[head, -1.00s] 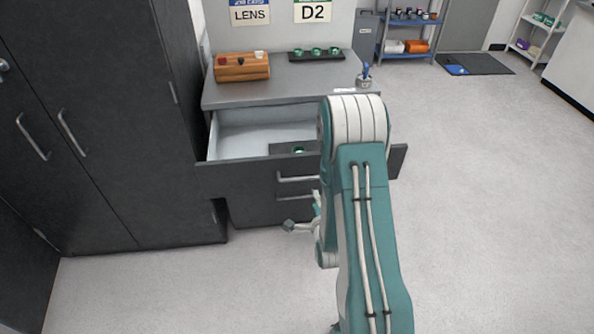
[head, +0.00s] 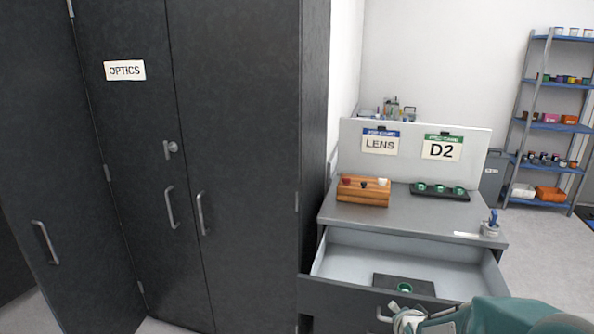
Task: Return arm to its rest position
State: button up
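My teal and pale arm (head: 510,316) shows at the bottom right, cut off by the frame's lower edge. A pale and teal part near its end (head: 407,320) shows left of it, in front of the open drawer's face. The fingers cannot be made out, so I cannot tell whether my gripper is open or shut. No held object is visible.
The grey cabinet's drawer (head: 345,263) stands open with a green-ringed piece (head: 404,287) on a dark insert (head: 425,289). On top are a wooden block (head: 352,196), a dark tray (head: 427,193) and a blue-handled item (head: 491,226). Tall dark lockers (head: 235,110) stand left.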

jog(key=s+a+r+n+g, duration=0.1)
jog(key=s+a+r+n, duration=0.1)
jog(key=s, duration=0.5)
jog(key=s+a+r+n+g+y, duration=0.1)
jog(key=s+a+r+n+g, duration=0.1)
jog(key=s+r+n, duration=0.3)
jog(key=s+a+r+n+g, duration=0.2)
jog(key=s+r, duration=0.3)
jog(key=s, duration=0.5)
jog(key=shift+a+n+y, duration=0.3)
jog(key=shift+a+n, duration=0.4)
jog(key=shift+n, duration=0.2)
